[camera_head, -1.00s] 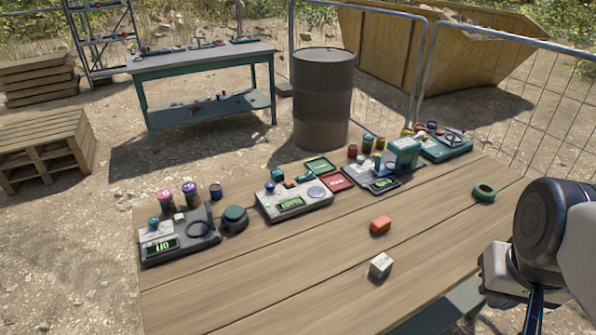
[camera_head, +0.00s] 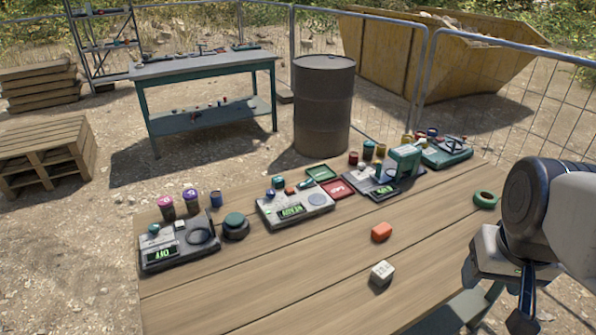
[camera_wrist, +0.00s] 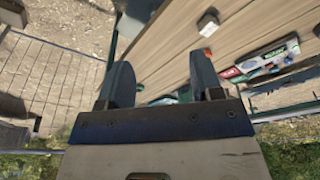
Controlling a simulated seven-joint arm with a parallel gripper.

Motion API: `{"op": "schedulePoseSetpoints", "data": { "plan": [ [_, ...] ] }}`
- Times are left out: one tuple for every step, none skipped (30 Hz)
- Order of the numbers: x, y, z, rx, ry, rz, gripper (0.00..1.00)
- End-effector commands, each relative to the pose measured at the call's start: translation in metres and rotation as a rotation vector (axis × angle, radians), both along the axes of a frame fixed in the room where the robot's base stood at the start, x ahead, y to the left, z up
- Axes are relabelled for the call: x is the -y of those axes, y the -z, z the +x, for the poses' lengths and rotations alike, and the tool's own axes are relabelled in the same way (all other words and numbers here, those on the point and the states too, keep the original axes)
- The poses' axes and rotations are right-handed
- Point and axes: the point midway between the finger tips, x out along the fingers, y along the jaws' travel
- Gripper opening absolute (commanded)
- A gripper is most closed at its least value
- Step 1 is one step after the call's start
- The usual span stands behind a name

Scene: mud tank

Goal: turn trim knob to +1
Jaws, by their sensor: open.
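My gripper (camera_wrist: 160,78) is open and empty in the wrist view, its two dark fingers apart above the table edge. In the head view it is at the lower right, away from the devices. No readable label marks the trim knob. Candidates are a teal knob (camera_head: 153,229) on the left grey device (camera_head: 180,250), a large dark round knob with a teal top (camera_head: 235,226) beside it, and a small blue-and-teal control (camera_head: 270,192) on the middle grey device (camera_head: 296,208). The left device's display reads "Off"; the middle display is too small to read.
A green press-like device (camera_head: 405,160) and red and green plates stand farther back. Small cups stand behind the left device. The table's front middle is mostly clear.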

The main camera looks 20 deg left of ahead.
Motion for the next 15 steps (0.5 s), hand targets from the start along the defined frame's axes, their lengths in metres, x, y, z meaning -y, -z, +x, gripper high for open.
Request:
{"op": "schedulePoseSetpoints", "data": {
  "plan": [
    [-0.005,-0.002,0.010,-0.006,-0.022,-0.002,0.60],
    [-0.007,-0.004,0.016,-0.008,-0.037,-0.004,0.60],
    [-0.011,-0.006,0.024,-0.012,-0.056,-0.006,0.60],
    [-0.014,-0.008,0.031,-0.016,-0.070,-0.007,0.60],
    [-0.017,-0.009,0.037,-0.018,-0.085,-0.009,0.60],
    [-0.022,-0.011,0.046,-0.021,-0.107,-0.012,0.60],
    [-0.025,-0.012,0.052,-0.024,-0.121,-0.013,0.60],
    [-0.028,-0.014,0.059,-0.027,-0.136,-0.015,0.60],
    [-0.033,-0.015,0.067,-0.029,-0.157,-0.017,0.60],
    [-0.037,-0.016,0.074,-0.032,-0.173,-0.019,0.60],
    [-0.041,-0.017,0.081,-0.036,-0.187,-0.021,0.60],
    [-0.046,-0.018,0.089,-0.039,-0.207,-0.023,0.60],
    [-0.050,-0.019,0.096,-0.042,-0.223,-0.024,0.60],
    [-0.055,-0.020,0.102,-0.043,-0.238,-0.027,0.60],
    [-0.060,-0.020,0.110,-0.047,-0.257,-0.028,0.60]
  ]
}}
